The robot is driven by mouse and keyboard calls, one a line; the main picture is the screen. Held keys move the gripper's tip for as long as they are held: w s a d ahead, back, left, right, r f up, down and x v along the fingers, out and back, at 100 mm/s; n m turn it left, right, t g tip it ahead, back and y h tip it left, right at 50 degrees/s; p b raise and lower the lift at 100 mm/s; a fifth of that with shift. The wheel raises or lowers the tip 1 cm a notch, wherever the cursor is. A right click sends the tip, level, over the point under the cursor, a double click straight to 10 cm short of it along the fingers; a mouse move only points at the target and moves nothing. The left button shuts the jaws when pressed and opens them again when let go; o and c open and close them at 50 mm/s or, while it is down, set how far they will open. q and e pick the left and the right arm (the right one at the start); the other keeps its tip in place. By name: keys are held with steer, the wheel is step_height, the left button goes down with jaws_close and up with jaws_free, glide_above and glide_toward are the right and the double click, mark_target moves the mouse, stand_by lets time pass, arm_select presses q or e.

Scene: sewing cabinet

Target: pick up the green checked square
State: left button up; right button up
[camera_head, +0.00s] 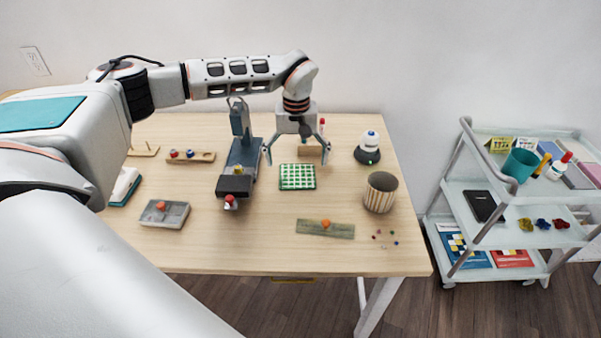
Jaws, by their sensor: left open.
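The green checked square (297,177) lies flat on the wooden table, right of the middle. It has a green and white check pattern. My left gripper (296,157) hangs from the arm above and just behind the square's far edge, pointing down. Its two fingers are spread wide, with nothing seen between them except the table and a small block behind. The square is fully visible and the gripper looks apart from it. My right gripper is not in view.
A dark grey machine-like tool (240,165) stands left of the square. A striped cup (380,192) and a white bottle on a dark base (368,149) stand to the right. A trolley (460,185) stands right of the table.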

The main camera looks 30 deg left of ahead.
mark_target(298, 183)
arm_select(q)
steer(key=shift+s+f, duration=0.2)
steer(key=shift+f, duration=0.7)
steer(key=shift+w+f+b, duration=0.15)
steer(key=shift+f, duration=1)
steer(key=shift+w+f+b, duration=0.15)
steer(key=shift+f, duration=0.95)
jaws_close()
